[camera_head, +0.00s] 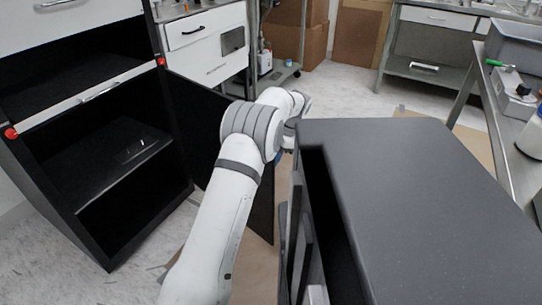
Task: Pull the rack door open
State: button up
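The black rack (72,172) stands at the left with open shelf bays, a white front panel at the top and a light bar with a handle across its front. A black door panel (215,135) stands swung out from the rack's right side, at an angle to the front. My white arm crosses in front of this panel and hides part of it. The arm's wrist end is beyond the panel, beside the dark grey box. My gripper is hidden behind the arm and the box, so I cannot see whether it touches the door.
A dark grey flat-topped box (430,185) with an open slot fills the right foreground; I cannot tell if it is mine. A metal bench (490,125) is at the far right. White drawers (207,45) stand behind the rack. Floor (345,92) is clear at the back middle.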

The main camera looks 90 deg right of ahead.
jog(key=shift+o, duration=0.6)
jog(key=shift+w, duration=0.2)
jog(key=shift+d+r, duration=0.1)
jog(key=a+p+v, duration=0.1)
jog(key=p+v, duration=0.2)
jog(key=v, duration=0.4)
jog(key=shift+d+r, duration=0.3)
jog(key=shift+d, duration=0.25)
jog(key=shift+s, duration=0.1)
jog(key=shift+c, duration=0.4)
